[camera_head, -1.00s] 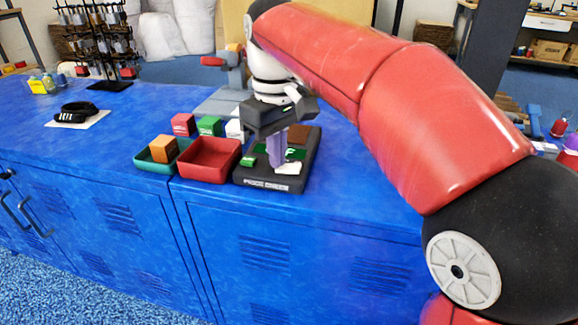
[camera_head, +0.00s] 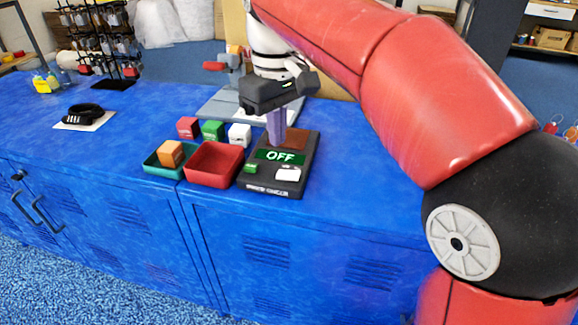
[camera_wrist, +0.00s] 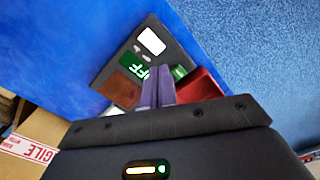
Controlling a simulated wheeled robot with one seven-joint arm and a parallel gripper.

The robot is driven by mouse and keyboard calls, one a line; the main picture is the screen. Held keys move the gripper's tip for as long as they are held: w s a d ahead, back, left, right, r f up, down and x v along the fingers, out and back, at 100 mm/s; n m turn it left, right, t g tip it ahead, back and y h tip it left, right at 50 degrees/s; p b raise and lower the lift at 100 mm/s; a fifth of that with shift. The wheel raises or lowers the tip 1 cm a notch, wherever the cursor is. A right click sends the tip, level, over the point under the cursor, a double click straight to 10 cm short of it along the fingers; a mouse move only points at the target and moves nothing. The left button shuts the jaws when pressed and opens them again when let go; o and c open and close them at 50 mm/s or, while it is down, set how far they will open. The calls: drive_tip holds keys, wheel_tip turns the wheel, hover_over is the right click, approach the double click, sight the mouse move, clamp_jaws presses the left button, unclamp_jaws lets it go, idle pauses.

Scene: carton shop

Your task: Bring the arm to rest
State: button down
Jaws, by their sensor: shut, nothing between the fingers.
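My gripper (camera_head: 276,138) is shut and empty, its purple fingers together and pointing down above the back part of a black price checker (camera_head: 271,190). The checker's display reads OFF, with a green button and a white button in front of it and a brown pad behind. In the wrist view the shut fingers (camera_wrist: 158,88) reach toward the checker (camera_wrist: 177,50), and its display is partly covered by them. I cannot tell exactly how far the fingertips are above the checker.
A red tray (camera_head: 213,180) and a teal tray (camera_head: 151,170) holding an orange cube (camera_head: 171,153) stand left of the checker. Red (camera_head: 188,127), green (camera_head: 213,131) and white (camera_head: 240,135) cubes sit behind them. A carton (camera_wrist: 30,140) shows in the wrist view.

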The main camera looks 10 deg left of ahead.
drive_tip(key=shift+r, duration=0.15)
drive_tip(key=s+d+f+m+t, duration=0.2)
drive_tip(key=s+d+f+m, duration=0.1)
drive_tip(key=d, duration=0.5)
drive_tip(key=s+d+f+m+t, duration=0.1)
drive_tip(key=s+d+f+m, duration=0.3)
drive_tip(key=d, duration=0.5)
drive_tip(key=s+d+f+m+t, duration=0.2)
drive_tip(key=s+d+f+m, duration=0.2)
drive_tip(key=s+d, duration=0.3)
drive_tip(key=shift+s+d+f+t, duration=0.35)
drive_tip(key=shift+d+f, duration=0.45)
drive_tip(key=shift+d, duration=0.2)
